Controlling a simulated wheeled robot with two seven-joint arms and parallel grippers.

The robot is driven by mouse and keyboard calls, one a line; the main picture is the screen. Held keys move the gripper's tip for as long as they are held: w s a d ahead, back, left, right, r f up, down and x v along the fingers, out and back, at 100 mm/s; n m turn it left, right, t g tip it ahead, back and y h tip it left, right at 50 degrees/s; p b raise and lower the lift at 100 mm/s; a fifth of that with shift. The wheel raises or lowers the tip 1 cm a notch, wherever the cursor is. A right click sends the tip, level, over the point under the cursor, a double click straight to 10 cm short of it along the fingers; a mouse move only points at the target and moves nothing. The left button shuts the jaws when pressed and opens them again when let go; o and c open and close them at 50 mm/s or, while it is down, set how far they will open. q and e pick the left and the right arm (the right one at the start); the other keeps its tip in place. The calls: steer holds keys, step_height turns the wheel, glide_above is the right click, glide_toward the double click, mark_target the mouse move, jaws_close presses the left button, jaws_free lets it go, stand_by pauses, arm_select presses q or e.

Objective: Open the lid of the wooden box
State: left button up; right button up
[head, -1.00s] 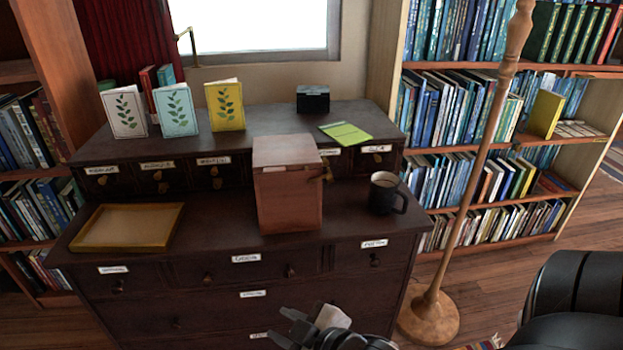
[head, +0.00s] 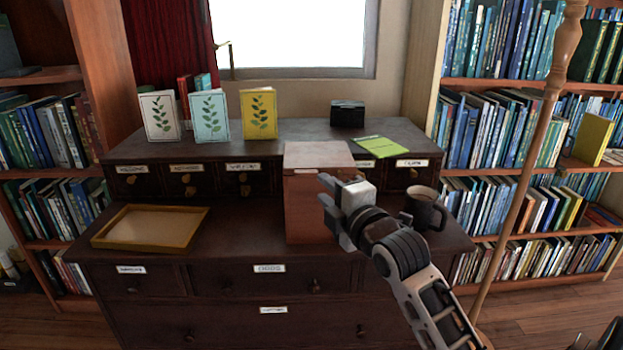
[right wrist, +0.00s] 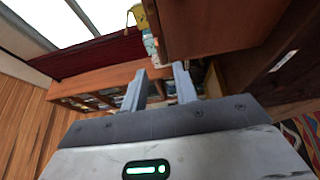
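The wooden box (head: 303,215) stands upright on the dark cabinet, and its paler lid (head: 318,155) is down. My right gripper (head: 327,194) is in front of the box's right side in the head view and hides part of it. Whether it touches the box cannot be told. In the right wrist view its two fingers (right wrist: 160,80) are apart with nothing between them. A brown wooden surface (right wrist: 210,28), likely the box, fills the upper right there. My left gripper is not in view.
A dark mug (head: 425,209) stands just right of the box. A yellow tray (head: 150,227) lies to the left on the cabinet (head: 240,215). Several upright cards, a black box (head: 347,114) and a green booklet (head: 377,146) are on the upper shelf. A wooden pole (head: 535,150) stands at right.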

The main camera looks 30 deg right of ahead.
mark_target(307, 175)
steer(key=w, duration=0.6)
steer(key=shift+w+d, duration=0.25)
steer(key=shift+d, duration=0.05)
jaws_close()
